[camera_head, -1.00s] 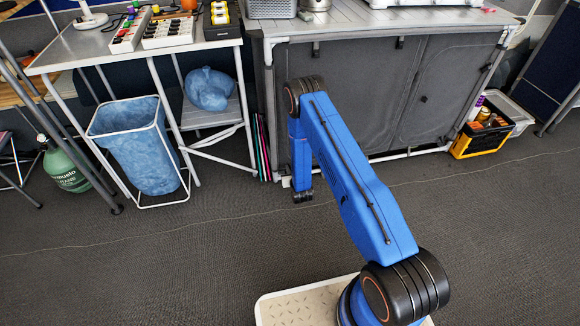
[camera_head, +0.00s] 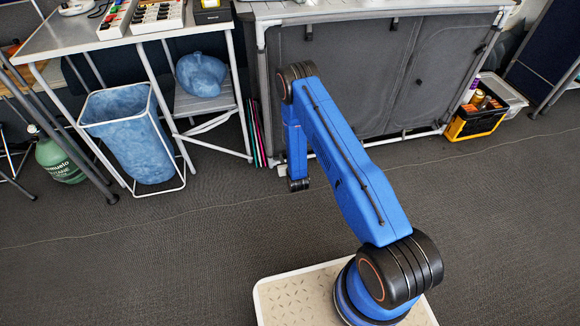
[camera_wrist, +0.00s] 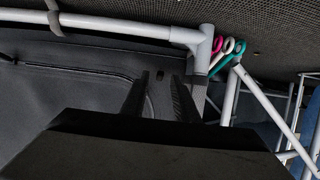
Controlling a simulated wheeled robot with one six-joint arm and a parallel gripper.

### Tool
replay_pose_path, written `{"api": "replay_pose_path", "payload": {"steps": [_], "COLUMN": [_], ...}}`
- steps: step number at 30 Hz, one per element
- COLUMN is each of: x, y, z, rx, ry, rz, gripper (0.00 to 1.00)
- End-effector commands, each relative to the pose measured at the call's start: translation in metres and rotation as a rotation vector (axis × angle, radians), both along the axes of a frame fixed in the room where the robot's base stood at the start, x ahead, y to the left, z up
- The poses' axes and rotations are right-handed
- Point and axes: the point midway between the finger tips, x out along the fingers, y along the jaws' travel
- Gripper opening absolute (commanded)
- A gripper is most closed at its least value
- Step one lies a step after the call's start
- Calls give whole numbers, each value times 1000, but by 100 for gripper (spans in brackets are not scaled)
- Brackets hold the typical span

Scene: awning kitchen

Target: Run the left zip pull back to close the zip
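The grey fabric cabinet (camera_head: 345,70) with zipped front panels stands ahead of my arm in the head view. In the wrist view its grey panel (camera_wrist: 60,90) fills the left, with a curved zip line (camera_wrist: 70,66) running towards my fingers. A small dark tab (camera_wrist: 159,75), possibly the left zip pull, shows just beyond and between the fingertips. I cannot tell whether it touches them. My gripper (camera_wrist: 160,88) is open, its two dark fingers apart with a visible gap. In the head view the fingers are hidden by my arm.
A white frame tube (camera_wrist: 120,26) runs along the cabinet's edge close to the fingers. Pink, white and teal loops (camera_wrist: 228,47) lie beside the corner post. A blue bin (camera_head: 130,135) stands left, a yellow-black crate (camera_head: 475,120) right. The floor (camera_head: 200,250) in front is clear.

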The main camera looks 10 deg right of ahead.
Motion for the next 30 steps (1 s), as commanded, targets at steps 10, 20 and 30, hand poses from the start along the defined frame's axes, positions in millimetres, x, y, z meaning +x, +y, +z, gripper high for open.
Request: {"api": "replay_pose_path", "payload": {"steps": [10,20,30], "x": [-63,-121,-146], "y": [0,0,0], "z": [26,49,60], "rx": [0,-1,0], "ry": [3,3,1], "rz": [0,1,0], "gripper": [27,27,27]}}
